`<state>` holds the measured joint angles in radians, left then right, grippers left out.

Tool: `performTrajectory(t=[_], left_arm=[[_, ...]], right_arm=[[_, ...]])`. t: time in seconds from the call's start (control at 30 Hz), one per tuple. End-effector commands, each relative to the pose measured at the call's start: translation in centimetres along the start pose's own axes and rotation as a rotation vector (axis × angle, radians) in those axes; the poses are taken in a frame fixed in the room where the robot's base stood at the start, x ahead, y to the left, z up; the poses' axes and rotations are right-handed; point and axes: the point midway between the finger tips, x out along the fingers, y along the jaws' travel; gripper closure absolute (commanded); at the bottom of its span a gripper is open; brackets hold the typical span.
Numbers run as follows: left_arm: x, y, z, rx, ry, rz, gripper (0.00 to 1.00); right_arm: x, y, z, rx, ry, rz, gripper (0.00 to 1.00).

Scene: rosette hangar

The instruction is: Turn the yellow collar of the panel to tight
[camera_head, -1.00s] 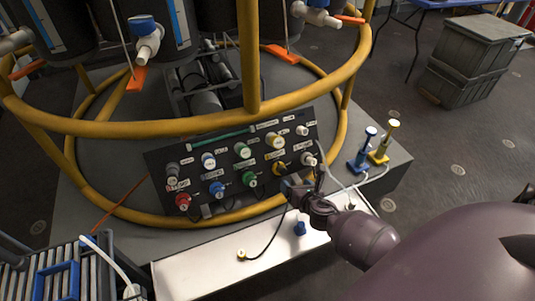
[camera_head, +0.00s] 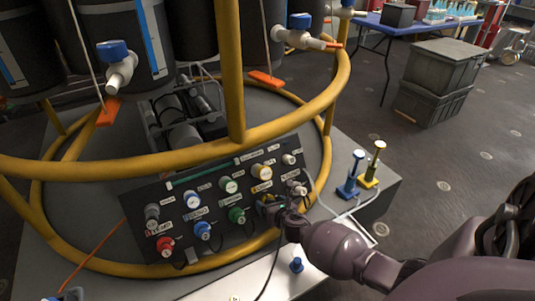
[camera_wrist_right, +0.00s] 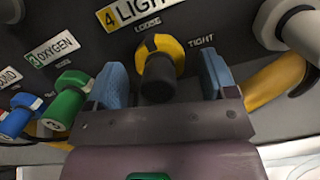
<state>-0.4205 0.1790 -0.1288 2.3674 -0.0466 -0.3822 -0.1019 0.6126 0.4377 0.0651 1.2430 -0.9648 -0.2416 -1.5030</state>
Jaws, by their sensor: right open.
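The yellow collar (camera_wrist_right: 172,47) sits on the dark panel (camera_head: 135,213), around a black plug, under a yellow label with a 4. The words LOOSE and TIGHT are printed near it. My right gripper (camera_wrist_right: 158,85) is open, with one blue finger on each side of the collar and plug. I cannot tell whether the fingers touch it. In the head view my right gripper (camera_head: 275,208) is at the lower right of the panel and mostly hides the collar. My left gripper is not in view.
Green (camera_wrist_right: 70,97) and blue (camera_wrist_right: 17,122) collars sit left of the gripper in the wrist view. A grey connector (camera_wrist_right: 298,30) is close on the right. A yellow rail (camera_head: 180,142) curves above the panel. Blue (camera_head: 350,180) and yellow (camera_head: 371,170) posts stand to the right.

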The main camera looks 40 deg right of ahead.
Motion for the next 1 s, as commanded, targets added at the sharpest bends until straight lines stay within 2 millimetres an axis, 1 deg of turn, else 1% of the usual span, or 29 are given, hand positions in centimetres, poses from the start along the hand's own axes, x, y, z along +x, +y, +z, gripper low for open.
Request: performTrajectory(t=[0.03,0.17,0.47,0.8,1.0], left_arm=[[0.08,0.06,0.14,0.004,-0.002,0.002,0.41],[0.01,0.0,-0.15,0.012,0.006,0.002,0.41],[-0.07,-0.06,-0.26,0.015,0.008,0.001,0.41],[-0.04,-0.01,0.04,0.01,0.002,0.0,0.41],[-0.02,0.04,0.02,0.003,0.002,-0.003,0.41]], right_arm=[[0.39,-0.11,-0.31,-0.001,0.004,-0.001,0.22],[0.93,-0.04,-0.11,0.0,0.001,-0.001,0.22],[1.05,0.01,0.08,0.0,-0.001,0.0,0.22],[1.03,0.01,0.05,0.0,0.0,0.0,0.72],[1.02,0.03,0.04,0.014,0.0,-0.002,0.72]])
